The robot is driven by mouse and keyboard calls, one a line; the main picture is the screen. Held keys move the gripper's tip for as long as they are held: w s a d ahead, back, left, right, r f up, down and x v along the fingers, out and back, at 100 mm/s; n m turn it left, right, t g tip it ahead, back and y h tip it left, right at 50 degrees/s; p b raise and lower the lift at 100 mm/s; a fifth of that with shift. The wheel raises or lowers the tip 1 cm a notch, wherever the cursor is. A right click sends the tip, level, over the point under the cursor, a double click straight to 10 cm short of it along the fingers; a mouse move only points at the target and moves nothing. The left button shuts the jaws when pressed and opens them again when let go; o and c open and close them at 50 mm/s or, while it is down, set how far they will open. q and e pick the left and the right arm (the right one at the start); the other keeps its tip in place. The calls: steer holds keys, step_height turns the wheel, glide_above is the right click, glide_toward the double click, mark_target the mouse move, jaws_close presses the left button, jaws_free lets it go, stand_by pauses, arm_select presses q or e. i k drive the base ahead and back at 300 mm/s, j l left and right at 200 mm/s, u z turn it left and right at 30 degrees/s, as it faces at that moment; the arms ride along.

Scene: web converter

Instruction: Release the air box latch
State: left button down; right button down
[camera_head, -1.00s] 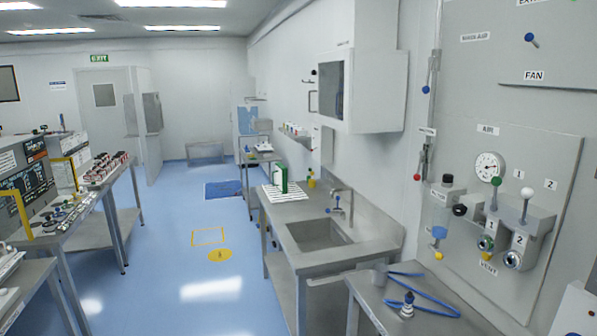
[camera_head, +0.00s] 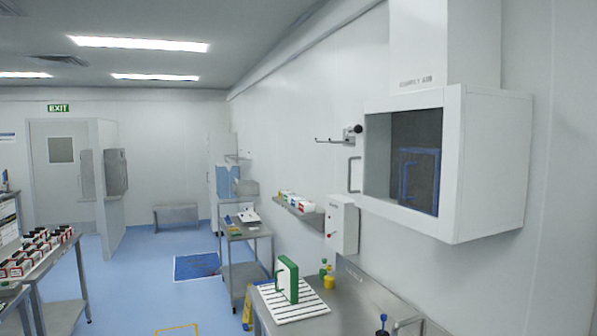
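A dark knob on a horizontal bar (camera_head: 353,131) projects from the wall just left of the box. I cannot tell which part is the latch. Neither of my grippers shows.
A steel sink bench (camera_head: 350,310) stands below the box, with a green-framed block (camera_head: 287,278) on a white slatted rack (camera_head: 292,304). A small white wall box (camera_head: 342,224) and a shelf (camera_head: 300,212) are further left.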

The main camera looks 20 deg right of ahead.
mark_target(357, 129)
steer(key=i+j+z, duration=0.2)
steer(key=i, duration=0.35)
steer(key=i+z, duration=0.25)
steer(key=i, duration=0.3)
steer(key=i+j+z, duration=0.2)
steer(key=i, duration=0.3)
steer(key=i+j+z, duration=0.25)
steer(key=i+j, duration=0.2)
steer(key=i+j+z, duration=0.4)
steer(key=i+j, duration=0.05)
steer(key=i, duration=0.05)
